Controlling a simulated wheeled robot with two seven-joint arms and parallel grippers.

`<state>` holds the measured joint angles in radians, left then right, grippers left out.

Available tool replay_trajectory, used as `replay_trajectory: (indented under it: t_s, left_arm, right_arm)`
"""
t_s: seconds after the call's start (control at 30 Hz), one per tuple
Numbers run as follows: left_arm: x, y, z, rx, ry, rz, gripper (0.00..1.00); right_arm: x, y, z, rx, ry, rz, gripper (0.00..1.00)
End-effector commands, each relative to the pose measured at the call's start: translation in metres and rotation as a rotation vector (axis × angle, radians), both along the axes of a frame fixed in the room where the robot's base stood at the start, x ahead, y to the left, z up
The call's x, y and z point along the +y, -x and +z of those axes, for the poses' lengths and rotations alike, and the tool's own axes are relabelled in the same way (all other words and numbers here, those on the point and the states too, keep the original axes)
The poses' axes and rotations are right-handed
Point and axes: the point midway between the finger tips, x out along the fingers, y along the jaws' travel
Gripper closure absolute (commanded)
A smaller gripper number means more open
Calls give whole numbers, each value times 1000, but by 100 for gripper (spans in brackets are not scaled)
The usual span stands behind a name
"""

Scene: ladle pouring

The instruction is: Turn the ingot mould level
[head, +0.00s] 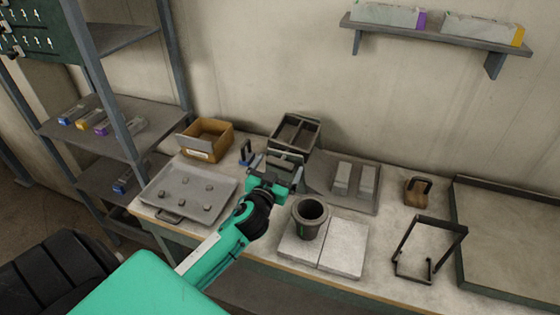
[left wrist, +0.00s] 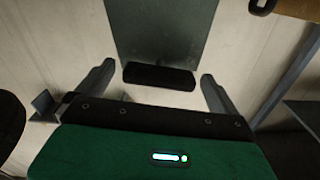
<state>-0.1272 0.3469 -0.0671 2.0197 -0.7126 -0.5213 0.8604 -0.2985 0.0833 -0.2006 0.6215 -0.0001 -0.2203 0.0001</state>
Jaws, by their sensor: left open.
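The ingot mould looks to be the dark grey box with long cavities (head: 313,134) at the back of the bench in the head view. I cannot tell exactly how far it is tilted. My left gripper (head: 281,169) is open just in front of it, jaws pointing toward the wall. A dark bar (left wrist: 160,76) lies between the two spread fingers in the left wrist view, with clear gaps on both sides. A grey panel (left wrist: 165,30) shows beyond the bar. Whether the bar belongs to the mould is unclear. My right gripper is out of view.
A dark crucible (head: 310,218) stands on pale slabs (head: 345,245) close to my left gripper. A tray with small lumps (head: 165,202) and a cardboard box (head: 212,136) lie left. Right are a plate with two grey blocks (head: 355,178), a brown block (head: 417,191) and a black frame (head: 430,245).

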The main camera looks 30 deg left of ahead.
Motion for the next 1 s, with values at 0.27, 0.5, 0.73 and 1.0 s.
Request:
replay_trajectory:
  t_s: [0.27, 0.5, 0.73, 1.0]
  left_arm:
    - [3, -15, 0, 0, 0, 0, 2]
    - [3, -15, 0, 0, 0, 0, 4]
    - [3, -15, 0, 0, 0, 0, 49]
    - [4, -15, -2, -6, 32, 2, 65]
  right_arm:
    - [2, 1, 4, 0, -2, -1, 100]
    - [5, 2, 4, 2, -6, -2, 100]
    - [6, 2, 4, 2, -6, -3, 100]
    - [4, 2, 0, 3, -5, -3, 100]
